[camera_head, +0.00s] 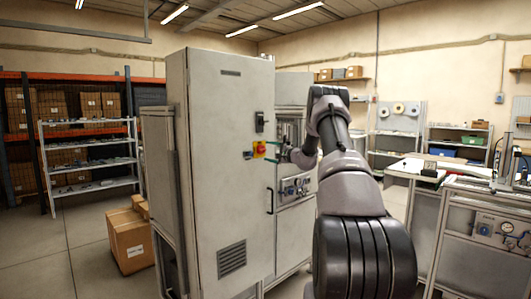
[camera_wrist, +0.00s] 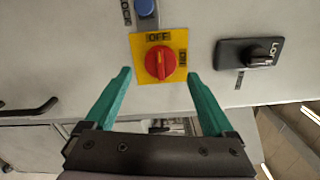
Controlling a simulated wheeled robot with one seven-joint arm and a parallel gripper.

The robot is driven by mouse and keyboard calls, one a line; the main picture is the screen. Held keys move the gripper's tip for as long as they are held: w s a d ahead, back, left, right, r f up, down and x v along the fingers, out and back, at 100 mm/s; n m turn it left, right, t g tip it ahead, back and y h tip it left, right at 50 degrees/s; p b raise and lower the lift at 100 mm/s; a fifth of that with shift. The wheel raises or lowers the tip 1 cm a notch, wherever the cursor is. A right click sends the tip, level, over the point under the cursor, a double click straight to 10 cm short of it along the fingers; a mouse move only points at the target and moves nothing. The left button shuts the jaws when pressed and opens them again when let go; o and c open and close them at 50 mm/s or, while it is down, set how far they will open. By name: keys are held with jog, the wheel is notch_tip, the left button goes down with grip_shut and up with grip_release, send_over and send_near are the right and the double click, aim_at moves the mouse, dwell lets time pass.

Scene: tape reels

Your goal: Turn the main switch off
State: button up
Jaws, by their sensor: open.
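The main switch is a red rotary knob (camera_wrist: 160,62) on a yellow plate (camera_wrist: 178,40) on the grey cabinet door. It also shows as a small yellow and red patch in the head view (camera_head: 259,149). In the wrist view, OFF is printed above the knob and ON to its right. The knob's grip bar appears to run up and down in that view, in line with OFF. My gripper (camera_wrist: 159,73) is open, its teal fingers on either side of the plate's lower part. Any contact with the knob cannot be made out.
A black door handle (camera_wrist: 30,108) is nearby. The tall grey cabinet (camera_head: 225,200) stands before me; cardboard boxes (camera_head: 130,240) lie on the floor at left. A workbench stands at right.

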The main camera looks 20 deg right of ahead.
jog(key=v, duration=0.7)
jog(key=shift+s, duration=0.15)
jog(key=shift+r, duration=0.1)
jog(key=s+a+r+n+g+y, duration=0.1)
jog(key=s+a+r+n+g, duration=0.1)
jog(key=s+a+r, duration=0.35)
jog(key=s+a+r+n+g+y, duration=0.1)
jog(key=s+a+r+n+g, duration=0.15)
jog(key=a, duration=0.65)
jog(key=s+a+r+n+g+y, duration=0.1)
jog(key=s+a+r+n+g, duration=0.1)
jog(key=s+a+r, duration=0.35)
jog(key=s+a+r+n+g+h, duration=0.2)
jog(key=s+a+n+g, duration=0.15)
jog(key=s+a, duration=0.95)
jog(key=s+d+f+n+h, duration=0.1)
jog(key=s+d+h, duration=0.1)
jog(key=s, duration=1)
jog(key=s+d+f+n+h, duration=0.1)
jog(key=s+h, duration=0.2)
jog(key=s, duration=1)
jog(key=shift+d+f, duration=0.35)
jog(key=shift+f, duration=0.05)
